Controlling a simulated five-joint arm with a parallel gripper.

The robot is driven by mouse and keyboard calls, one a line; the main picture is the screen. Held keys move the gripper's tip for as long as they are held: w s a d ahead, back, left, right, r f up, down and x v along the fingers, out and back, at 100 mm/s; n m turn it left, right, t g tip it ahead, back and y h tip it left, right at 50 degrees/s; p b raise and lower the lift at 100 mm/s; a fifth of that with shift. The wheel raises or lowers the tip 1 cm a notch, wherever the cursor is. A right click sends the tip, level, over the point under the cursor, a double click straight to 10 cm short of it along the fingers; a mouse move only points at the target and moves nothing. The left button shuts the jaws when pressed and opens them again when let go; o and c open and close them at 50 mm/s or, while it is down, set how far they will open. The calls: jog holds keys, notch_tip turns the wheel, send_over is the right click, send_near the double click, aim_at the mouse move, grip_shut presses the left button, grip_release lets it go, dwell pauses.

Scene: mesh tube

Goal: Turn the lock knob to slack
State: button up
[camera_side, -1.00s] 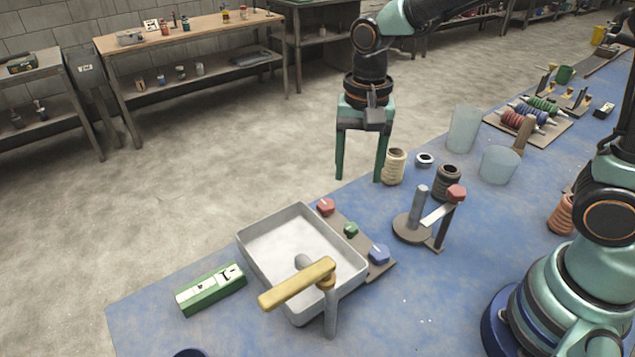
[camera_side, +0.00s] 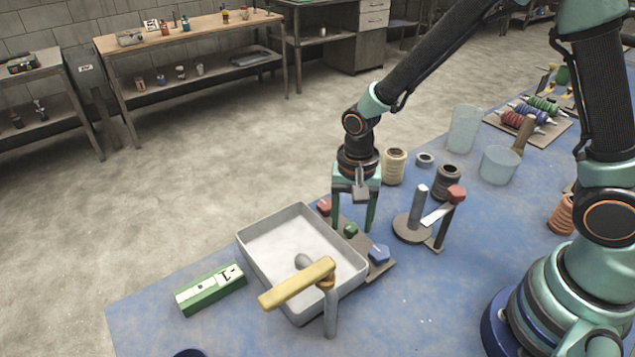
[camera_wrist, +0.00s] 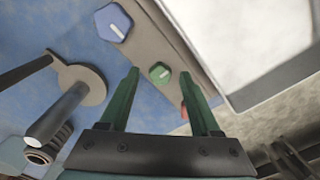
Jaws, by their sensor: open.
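A brown strip beside the white tray carries three knobs with white pointer lines: red (camera_side: 324,206), green (camera_side: 351,230) and blue (camera_side: 379,253). No label shows which is the lock knob. My gripper (camera_side: 354,226) is open, pointing down over the strip, its green fingers on either side of the green knob's place. In the wrist view, the green knob (camera_wrist: 160,73) lies between the fingertips (camera_wrist: 159,76). I cannot tell whether they touch it. The blue knob (camera_wrist: 113,22) is clear of the fingers; the red knob (camera_wrist: 183,110) is mostly hidden by a finger.
The white tray (camera_side: 262,234) adjoins the strip, with a yellow-handled post (camera_side: 298,284) at its near edge. A green box (camera_side: 211,290) lies left. A post stand with a red-tipped lever (camera_side: 437,214) stands right. Spools (camera_side: 394,167) stand behind.

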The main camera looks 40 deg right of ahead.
jog(key=shift+f, duration=0.15)
grip_shut()
jog(key=shift+n, duration=0.4)
jog(key=n, duration=0.3)
jog(key=shift+n, duration=0.4)
jog(key=n, duration=1.3)
jog(key=shift+n, duration=0.3)
